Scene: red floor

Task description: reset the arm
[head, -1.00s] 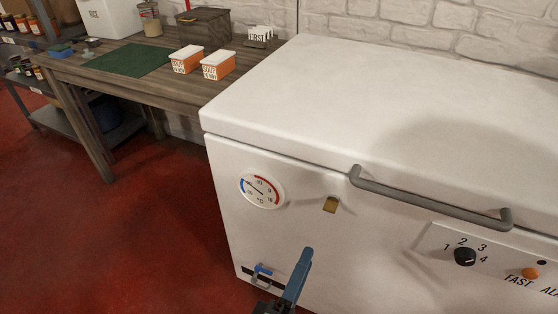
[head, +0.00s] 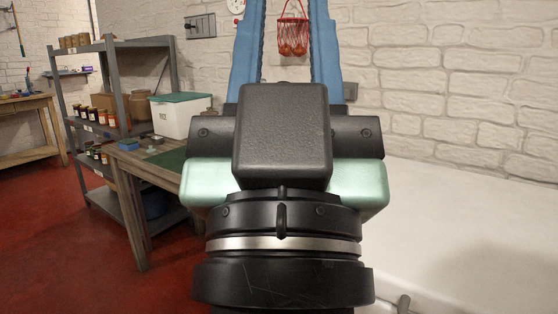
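My gripper (head: 288,45) fills the middle of the head view and points up and away from the camera. Its two blue fingers stand well apart, and their tips run up to the top edge of the picture. Nothing is held between them; wall and a hanging red net show through the gap. The black wrist and pale green gripper body hide the middle of the scene.
The white chest freezer (head: 460,225) lies at the lower right, its handle (head: 403,303) partly showing. A wooden table (head: 128,172) with a white box (head: 180,117) is left of my wrist. Shelves (head: 118,90) with jars stand behind. A red net (head: 292,35) hangs on the brick wall.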

